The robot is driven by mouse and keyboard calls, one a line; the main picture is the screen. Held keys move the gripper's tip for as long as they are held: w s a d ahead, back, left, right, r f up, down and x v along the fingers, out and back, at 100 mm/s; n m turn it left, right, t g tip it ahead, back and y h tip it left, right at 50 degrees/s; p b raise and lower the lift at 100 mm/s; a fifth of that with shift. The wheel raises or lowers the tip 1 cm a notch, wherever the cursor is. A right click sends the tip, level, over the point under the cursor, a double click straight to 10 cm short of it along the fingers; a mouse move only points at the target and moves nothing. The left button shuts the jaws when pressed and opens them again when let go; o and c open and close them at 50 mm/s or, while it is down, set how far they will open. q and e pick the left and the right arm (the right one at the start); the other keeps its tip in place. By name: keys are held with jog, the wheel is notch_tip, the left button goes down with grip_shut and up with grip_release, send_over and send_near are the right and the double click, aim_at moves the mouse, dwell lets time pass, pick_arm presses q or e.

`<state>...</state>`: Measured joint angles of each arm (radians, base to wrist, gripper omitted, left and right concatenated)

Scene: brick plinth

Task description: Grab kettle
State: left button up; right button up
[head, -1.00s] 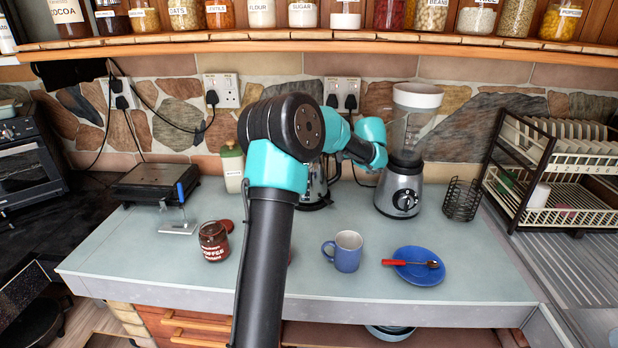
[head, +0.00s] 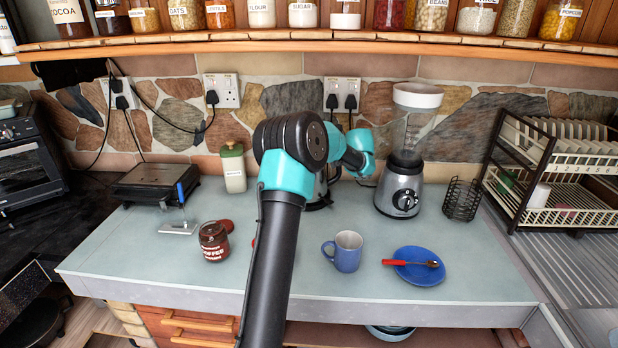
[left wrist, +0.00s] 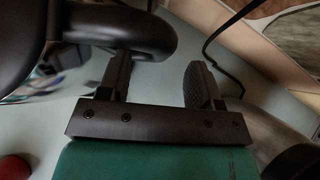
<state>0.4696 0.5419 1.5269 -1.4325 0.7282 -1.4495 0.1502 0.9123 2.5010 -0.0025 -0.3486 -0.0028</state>
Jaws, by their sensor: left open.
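The kettle (head: 320,188) stands on the counter near the back wall, mostly hidden behind my left arm in the head view; only a strip of its silver and dark side shows. In the left wrist view, a thick dark curved handle (left wrist: 120,28), apparently the kettle's, lies at the upper left, with a blurred shiny body below it. My left gripper (left wrist: 160,78) is open, its two fingers apart with bare counter showing between them. The left finger is close to the handle; I cannot tell if they touch. The head view hides these fingers. My right gripper is not in view.
A blender (head: 400,190) stands right of the kettle. A blue mug (head: 345,252), a blue plate (head: 418,273) and a coffee jar (head: 213,242) are nearer the front. A cream bottle (head: 233,170) stands at the back left. A black cable (left wrist: 225,35) crosses the wrist view.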

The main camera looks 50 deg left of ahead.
aim_at(338, 172)
pick_arm(q)
jog(key=x, duration=0.3)
jog(key=shift+w+a+f, duration=0.1)
jog(key=shift+a, duration=0.1)
grip_shut()
dwell(0.6)
dwell(0.8)
jog(key=shift+r, duration=0.25)
